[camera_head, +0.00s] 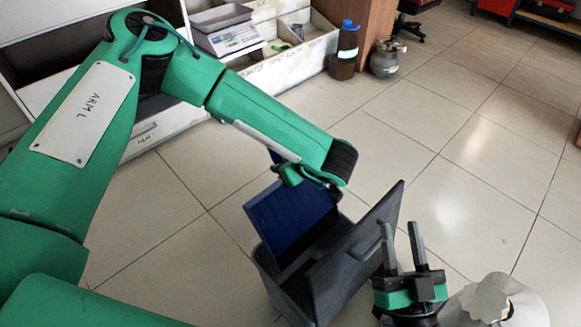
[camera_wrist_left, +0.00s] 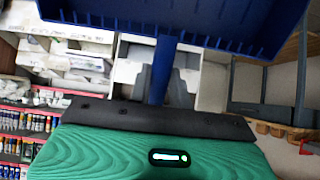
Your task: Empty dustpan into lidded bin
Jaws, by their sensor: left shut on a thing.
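A blue dustpan (camera_head: 288,218) hangs steeply tilted at the mouth of a dark grey bin (camera_head: 268,272). The bin's lid (camera_head: 362,250) stands raised on the right side of the opening. My left gripper (camera_head: 300,176) is above the bin, shut on the dustpan's handle. In the left wrist view the blue handle (camera_wrist_left: 160,70) runs between the grey fingers, with the dustpan's pan (camera_wrist_left: 190,22) beyond. I see no debris on the pan; the bin's inside is mostly hidden. My right gripper (camera_head: 402,243) is open and empty, fingers upward, just right of the lid.
Shelving with a scale (camera_head: 228,36) stands at the back left. A dark bottle with a blue cap (camera_head: 346,52) and a metal canister (camera_head: 386,58) stand on the floor beyond. A whitish object (camera_head: 492,302) is at the bottom right.

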